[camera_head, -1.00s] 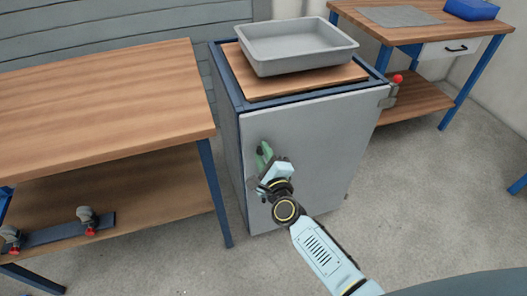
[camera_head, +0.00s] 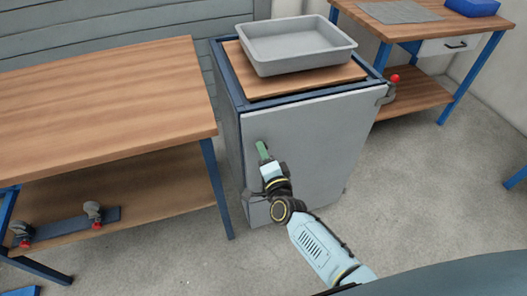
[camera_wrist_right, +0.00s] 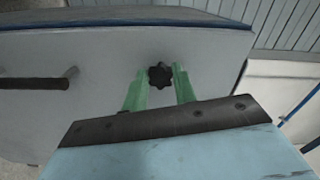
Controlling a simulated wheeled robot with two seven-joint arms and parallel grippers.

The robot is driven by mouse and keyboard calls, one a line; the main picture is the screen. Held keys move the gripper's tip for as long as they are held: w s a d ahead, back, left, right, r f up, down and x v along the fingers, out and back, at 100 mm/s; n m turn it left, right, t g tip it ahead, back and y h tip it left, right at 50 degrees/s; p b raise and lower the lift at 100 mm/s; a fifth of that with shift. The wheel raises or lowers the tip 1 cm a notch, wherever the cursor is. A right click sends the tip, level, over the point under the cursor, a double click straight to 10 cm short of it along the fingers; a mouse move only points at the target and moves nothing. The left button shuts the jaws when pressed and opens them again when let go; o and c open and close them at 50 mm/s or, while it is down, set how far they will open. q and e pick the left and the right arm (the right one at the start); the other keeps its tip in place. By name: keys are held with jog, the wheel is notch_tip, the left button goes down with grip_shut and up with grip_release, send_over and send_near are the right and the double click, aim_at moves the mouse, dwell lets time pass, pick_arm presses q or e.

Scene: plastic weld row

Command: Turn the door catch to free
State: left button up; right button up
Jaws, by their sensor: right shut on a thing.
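The door catch, a small black star-shaped knob (camera_wrist_right: 160,76), sits on the grey cabinet door (camera_head: 312,130). It shows between my fingertips in the right wrist view, and my gripper hides it in the head view. My right gripper (camera_head: 263,150) is at the left part of the door, its green fingers (camera_wrist_right: 160,72) one on each side of the knob and shut on it. The door lies flush in its frame as far as I can see. My left gripper is in neither view.
A dark bar handle (camera_wrist_right: 35,83) stands out from the door beside the knob. A grey tray (camera_head: 297,50) rests on the cabinet top. A wooden workbench (camera_head: 110,95) stands close at left, another bench (camera_head: 425,30) at back right. Bare floor (camera_head: 420,190) lies right of the cabinet.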

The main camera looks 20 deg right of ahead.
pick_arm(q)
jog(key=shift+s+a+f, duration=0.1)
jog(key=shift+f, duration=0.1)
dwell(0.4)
pick_arm(e)
jog(key=o, duration=1)
jog(key=shift+c, duration=0.2)
jog(key=shift+s, duration=0.15)
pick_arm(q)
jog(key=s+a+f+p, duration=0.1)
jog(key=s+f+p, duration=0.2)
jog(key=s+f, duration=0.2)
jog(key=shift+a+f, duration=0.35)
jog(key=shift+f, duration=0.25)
pick_arm(e)
jog(key=s, duration=1.3)
jog(key=shift+d, duration=0.25)
